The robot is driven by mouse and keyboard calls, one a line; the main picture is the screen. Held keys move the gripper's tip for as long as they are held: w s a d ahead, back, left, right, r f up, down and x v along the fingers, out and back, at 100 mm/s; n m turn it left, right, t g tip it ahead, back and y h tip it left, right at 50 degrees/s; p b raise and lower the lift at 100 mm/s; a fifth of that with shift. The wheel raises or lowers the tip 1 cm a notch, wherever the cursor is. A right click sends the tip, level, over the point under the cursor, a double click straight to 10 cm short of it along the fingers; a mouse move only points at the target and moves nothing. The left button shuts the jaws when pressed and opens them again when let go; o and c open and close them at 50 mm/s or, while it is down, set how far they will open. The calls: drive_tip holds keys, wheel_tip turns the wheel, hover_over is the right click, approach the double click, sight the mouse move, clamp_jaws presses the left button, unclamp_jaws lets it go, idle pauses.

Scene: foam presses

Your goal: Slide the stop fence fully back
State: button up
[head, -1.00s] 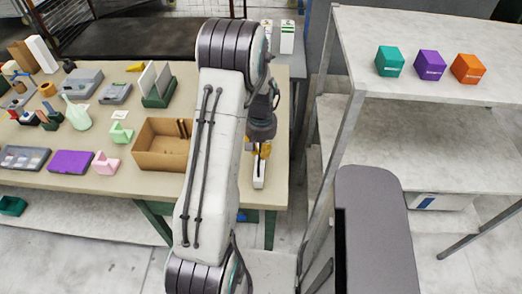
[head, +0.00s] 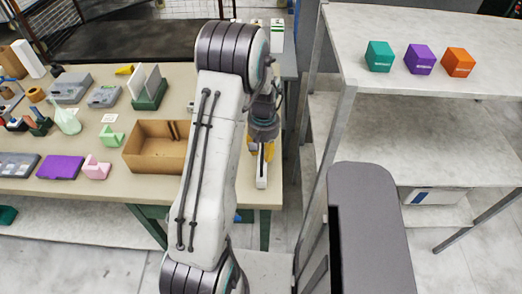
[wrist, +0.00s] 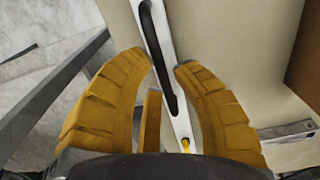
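A small yellow piece (wrist: 185,146) sits at the bar's near end. I cannot tell which part is the stop fence. My gripper (wrist: 163,62) has its yellow fingers spread, with the bar showing between them. A yellow upright piece (wrist: 152,120) stands between the fingers; I cannot tell what it belongs to. In the head view my gripper is over the bar.
An open cardboard box (head: 152,160) stands left of my arm on the table. Several small tools and holders fill the table's left part. A shelf (head: 470,85) at the right bears teal (head: 379,57), purple (head: 420,60) and orange (head: 458,61) cubes.

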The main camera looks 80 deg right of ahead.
drive_tip(key=shift+o, duration=1.4)
drive_tip(key=shift+r, duration=0.1)
wheel_tip(320, 180, up, 12)
idle(0.3)
